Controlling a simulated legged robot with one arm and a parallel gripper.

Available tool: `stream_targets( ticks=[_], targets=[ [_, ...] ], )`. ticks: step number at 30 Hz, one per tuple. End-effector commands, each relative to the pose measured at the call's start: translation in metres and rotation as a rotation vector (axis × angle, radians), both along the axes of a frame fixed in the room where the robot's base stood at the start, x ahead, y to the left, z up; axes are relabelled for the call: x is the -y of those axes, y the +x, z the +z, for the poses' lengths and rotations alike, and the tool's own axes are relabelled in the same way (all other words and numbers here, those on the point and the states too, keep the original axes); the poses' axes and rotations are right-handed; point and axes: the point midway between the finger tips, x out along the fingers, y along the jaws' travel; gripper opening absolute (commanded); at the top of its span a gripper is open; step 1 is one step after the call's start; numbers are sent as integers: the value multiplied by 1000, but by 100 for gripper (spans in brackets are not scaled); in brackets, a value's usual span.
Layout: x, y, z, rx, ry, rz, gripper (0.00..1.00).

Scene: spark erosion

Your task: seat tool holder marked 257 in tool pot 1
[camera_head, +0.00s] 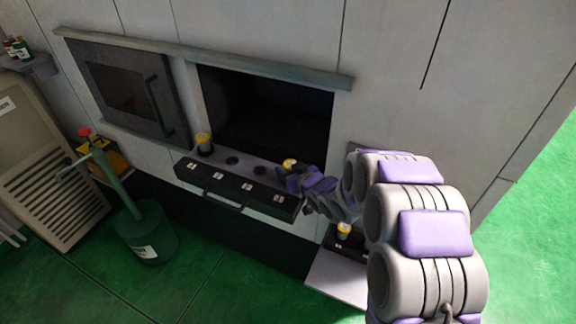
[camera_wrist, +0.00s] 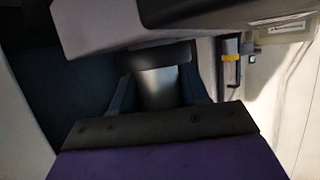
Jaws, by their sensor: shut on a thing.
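My gripper (camera_head: 291,178) is at the right end of the dark tool rack (camera_head: 238,189), shut on a yellow-topped tool holder (camera_head: 289,164). In the wrist view a grey metallic cylinder (camera_wrist: 160,88) shows between the jaws. I cannot tell whether the held holder is inside the rightmost pot or just above it. Another yellow-topped holder (camera_head: 204,143) stands in the leftmost pot. Two middle pots (camera_head: 232,160) look empty. The small white pot labels and the holder markings are too small to read.
A third yellow-topped holder (camera_head: 344,230) stands on a lower stand (camera_head: 340,272) below my arm. The dark machine opening (camera_head: 265,112) lies behind the rack, with a door (camera_head: 122,88) at its left. A green canister (camera_head: 147,232) stands on the floor at left.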

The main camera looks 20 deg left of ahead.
Motion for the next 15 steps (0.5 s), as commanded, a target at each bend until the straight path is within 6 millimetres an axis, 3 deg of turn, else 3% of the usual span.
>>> stream_targets(
  ticks=[5,6,15],
  targets=[
    [-2,0,7,11,10,5,0],
    [-2,-1,8,13,13,7,48],
    [-3,0,8,13,12,6,74]
  ],
)
